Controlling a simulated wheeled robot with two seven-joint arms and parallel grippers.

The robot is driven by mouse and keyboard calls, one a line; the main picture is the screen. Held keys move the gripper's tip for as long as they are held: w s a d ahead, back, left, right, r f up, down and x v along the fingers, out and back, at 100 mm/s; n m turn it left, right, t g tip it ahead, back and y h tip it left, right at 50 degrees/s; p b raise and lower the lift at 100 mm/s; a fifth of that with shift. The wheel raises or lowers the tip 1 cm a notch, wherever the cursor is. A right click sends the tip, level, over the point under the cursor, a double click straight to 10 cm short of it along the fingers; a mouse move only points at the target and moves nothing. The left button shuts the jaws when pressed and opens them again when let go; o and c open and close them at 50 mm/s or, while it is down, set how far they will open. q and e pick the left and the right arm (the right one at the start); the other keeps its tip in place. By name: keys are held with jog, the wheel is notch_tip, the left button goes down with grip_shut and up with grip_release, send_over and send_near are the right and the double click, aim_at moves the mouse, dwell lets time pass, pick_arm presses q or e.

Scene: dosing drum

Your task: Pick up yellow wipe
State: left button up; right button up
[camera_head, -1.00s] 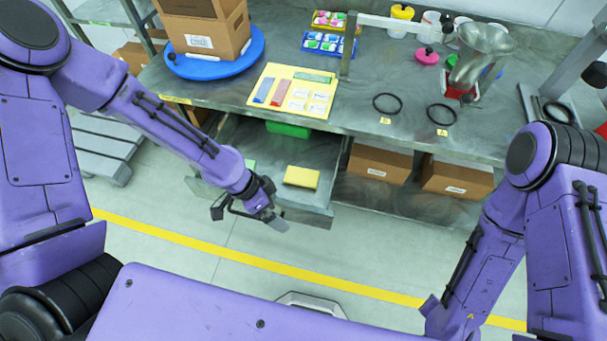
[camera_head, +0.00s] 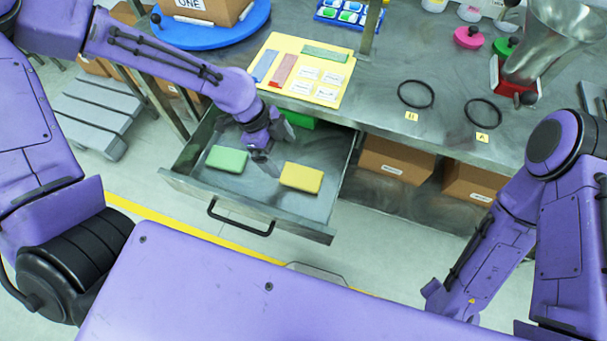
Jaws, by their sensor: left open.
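The yellow wipe (camera_head: 301,178) lies flat in the open drawer (camera_head: 188,178), on the right side of its floor. A green wipe (camera_head: 227,159) lies to its left, apart from it. My left gripper (camera_head: 268,160) is over the drawer, between the two wipes and a little behind them, pointing down. It is open and holds nothing that I can see. Part of its fingers is hidden by its own body. My right arm shows at the right, but its gripper is not in view.
The drawer's front panel with a black handle (camera_head: 240,218) sticks out from under the metal bench (camera_head: 385,125). A green block (camera_head: 300,122) sits at the drawer's back. Above are a yellow board (camera_head: 335,75), two black rings and a metal funnel (camera_head: 560,40). Cardboard boxes (camera_head: 395,165) stand below.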

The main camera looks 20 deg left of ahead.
aim_at(300, 176)
pick_arm(q)
jog(key=x, duration=1)
jog(key=shift+w+d+r, duration=0.1)
jog(key=shift+d, duration=0.2)
jog(key=c, duration=1.2)
jog(key=shift+r, duration=0.1)
